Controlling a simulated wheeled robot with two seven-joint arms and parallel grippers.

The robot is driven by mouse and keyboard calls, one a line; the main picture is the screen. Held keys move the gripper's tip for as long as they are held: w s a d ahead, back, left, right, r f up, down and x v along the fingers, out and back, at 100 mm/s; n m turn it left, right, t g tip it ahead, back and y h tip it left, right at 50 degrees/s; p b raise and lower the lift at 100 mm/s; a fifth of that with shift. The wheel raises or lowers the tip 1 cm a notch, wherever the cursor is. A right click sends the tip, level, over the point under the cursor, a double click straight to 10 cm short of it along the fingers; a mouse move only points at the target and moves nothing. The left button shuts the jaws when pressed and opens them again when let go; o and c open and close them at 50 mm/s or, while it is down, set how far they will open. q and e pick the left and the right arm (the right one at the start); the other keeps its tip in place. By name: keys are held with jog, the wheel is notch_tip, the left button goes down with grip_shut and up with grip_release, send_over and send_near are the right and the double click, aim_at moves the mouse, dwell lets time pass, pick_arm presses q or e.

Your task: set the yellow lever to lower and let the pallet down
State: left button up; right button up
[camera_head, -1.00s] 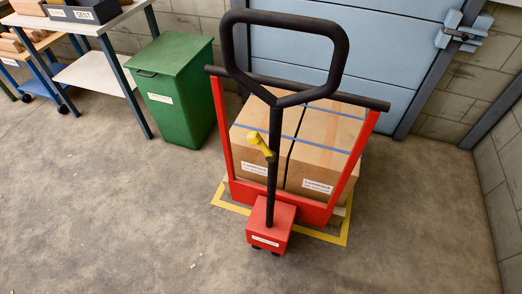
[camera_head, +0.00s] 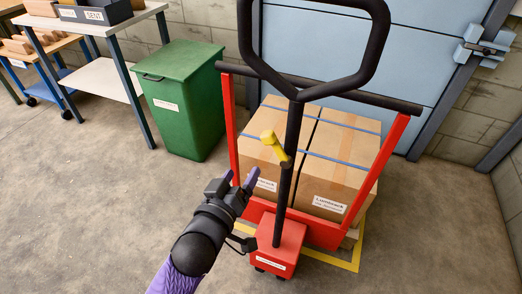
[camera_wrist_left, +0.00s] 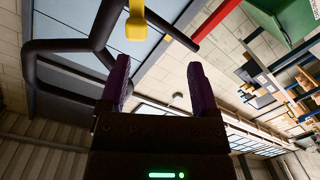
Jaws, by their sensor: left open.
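The yellow lever (camera_head: 271,147) sits on the black handle post of the red pallet truck (camera_head: 279,246) and slants up to the left. In the left wrist view the lever (camera_wrist_left: 135,22) shows at the top, beyond the fingertips. My left gripper (camera_head: 239,180) is open and empty, below and left of the lever and apart from it. Its purple fingers (camera_wrist_left: 160,82) stand apart in the left wrist view. The pallet (camera_head: 350,238) is mostly hidden under two strapped cartons (camera_head: 335,160). Its height above the floor is hard to tell. My right gripper is not in view.
A yellow floor outline (camera_head: 345,264) surrounds the pallet area. A green bin (camera_head: 182,98) stands left of the truck, beside a table (camera_head: 135,18). A blue door (camera_head: 420,50) is behind. The floor at front left and right is clear.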

aim_at(266, 141)
pick_arm(q)
jog(key=shift+t, duration=0.4)
jog(key=w+d+b, duration=0.1)
jog(key=w, duration=0.1)
jog(key=w+d+r, duration=0.1)
jog(key=w, duration=0.2)
jog(key=w+d+b, duration=0.1)
jog(key=w+d, duration=0.1)
jog(key=w, duration=0.1)
jog(key=shift+w+d+r+b, duration=0.1)
jog(key=shift+r+b, duration=0.2)
jog(key=shift+b, duration=0.05)
jog(key=shift+w+d+r, duration=0.15)
jog(key=shift+w+d, duration=0.05)
jog(key=shift+w, duration=0.45)
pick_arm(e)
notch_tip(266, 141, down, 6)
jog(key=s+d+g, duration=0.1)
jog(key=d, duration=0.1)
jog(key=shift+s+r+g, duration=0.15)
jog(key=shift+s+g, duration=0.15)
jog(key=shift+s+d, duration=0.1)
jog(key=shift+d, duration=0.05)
pick_arm(q)
jog(key=c, duration=0.5)
grip_shut()
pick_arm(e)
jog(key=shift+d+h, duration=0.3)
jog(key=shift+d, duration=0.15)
